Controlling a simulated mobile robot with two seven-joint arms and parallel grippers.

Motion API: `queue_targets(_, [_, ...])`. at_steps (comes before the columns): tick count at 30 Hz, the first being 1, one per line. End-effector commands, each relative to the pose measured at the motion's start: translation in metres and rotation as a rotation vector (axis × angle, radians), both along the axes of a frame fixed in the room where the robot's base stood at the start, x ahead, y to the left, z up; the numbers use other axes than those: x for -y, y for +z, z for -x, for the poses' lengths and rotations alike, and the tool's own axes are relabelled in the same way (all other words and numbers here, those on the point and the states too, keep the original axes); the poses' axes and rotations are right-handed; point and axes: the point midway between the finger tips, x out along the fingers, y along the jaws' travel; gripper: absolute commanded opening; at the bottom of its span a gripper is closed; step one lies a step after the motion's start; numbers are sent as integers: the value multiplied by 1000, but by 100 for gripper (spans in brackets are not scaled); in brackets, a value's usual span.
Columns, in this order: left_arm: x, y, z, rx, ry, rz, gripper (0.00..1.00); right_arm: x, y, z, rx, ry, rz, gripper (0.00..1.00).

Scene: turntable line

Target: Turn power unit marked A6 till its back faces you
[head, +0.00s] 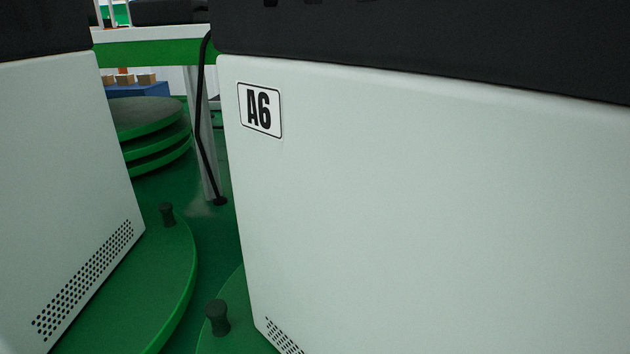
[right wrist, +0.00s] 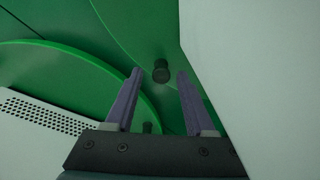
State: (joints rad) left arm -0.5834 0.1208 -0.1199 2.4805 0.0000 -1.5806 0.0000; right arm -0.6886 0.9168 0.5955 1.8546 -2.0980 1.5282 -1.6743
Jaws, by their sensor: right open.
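The power unit marked A6 (head: 420,200) is a large white box with a black top, filling the right of the head view. Its A6 label (head: 260,110) is on the side I see. It stands on a green turntable (head: 236,335) with a dark upright peg (head: 217,316). In the right wrist view the unit's white wall (right wrist: 265,80) is at right, and the peg (right wrist: 160,71) appears between the fingertips of my open right gripper (right wrist: 160,78). I cannot tell how far the peg is from the fingers. My left gripper is not in view.
A second white unit (head: 60,190) stands at left on its own green turntable (head: 175,270), with a peg (head: 167,214). Behind are stacked green discs (head: 150,130), a table (head: 150,45) and a black cable (head: 200,110). A narrow gap separates the units.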

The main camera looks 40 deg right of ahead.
Motion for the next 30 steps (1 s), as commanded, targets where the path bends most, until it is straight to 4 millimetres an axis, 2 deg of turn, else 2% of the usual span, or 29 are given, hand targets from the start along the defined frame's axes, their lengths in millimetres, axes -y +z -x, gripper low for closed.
queue_targets(1, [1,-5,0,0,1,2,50,0,-10,0,1,-1,0,55])
queue_targets(6, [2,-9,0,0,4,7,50,0,-25,0,1,-1,0,55])
queue_targets(15, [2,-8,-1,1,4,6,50,0,-27,0,0,0,1,55])
queue_targets(30, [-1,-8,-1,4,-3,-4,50,0,-26,0,0,0,1,0])
